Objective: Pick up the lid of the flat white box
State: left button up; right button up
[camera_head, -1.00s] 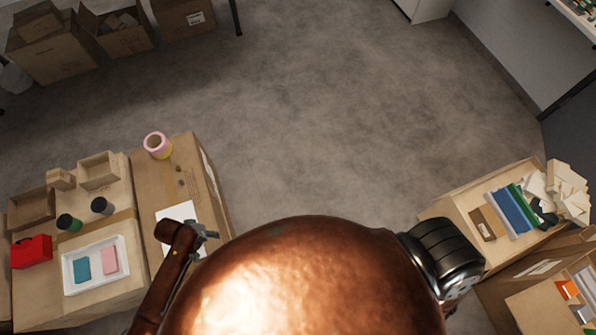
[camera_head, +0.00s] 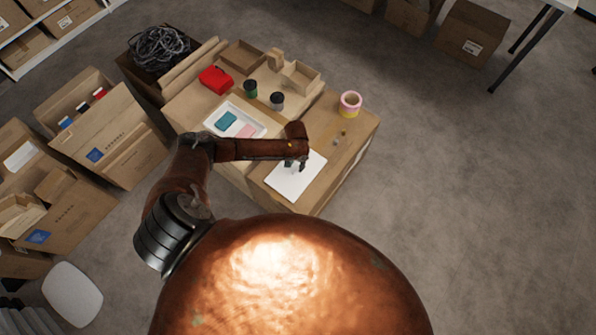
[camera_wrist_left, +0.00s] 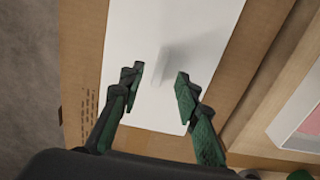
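The white lid (camera_head: 290,183) lies flat on the near part of the cardboard surface. The flat white box (camera_head: 211,122) stands open beyond it to the left, holding a teal item (camera_head: 227,119) and a pink item (camera_head: 246,131). My left gripper (camera_head: 295,165) is over the lid. In the left wrist view, my left gripper (camera_wrist_left: 160,73) is open, its two fingers apart over the white lid (camera_wrist_left: 165,25). A small pale upright shape or shadow shows on the lid between the fingers; I cannot tell which. Contact with the lid cannot be told. My right gripper is not in view.
A pink and yellow tape roll (camera_head: 349,103) stands at the back right of the cardboard surface. Two dark-lidded cups (camera_head: 277,100), a red object (camera_head: 215,78) and small open cartons (camera_head: 300,76) stand behind the white box. Open floor lies to the right.

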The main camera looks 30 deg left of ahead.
aim_at(296, 168)
pick_arm(q)
notch_tip(296, 168, down, 3)
jog(key=shift+b, duration=0.35)
jog(key=shift+r, duration=0.1)
grip_shut()
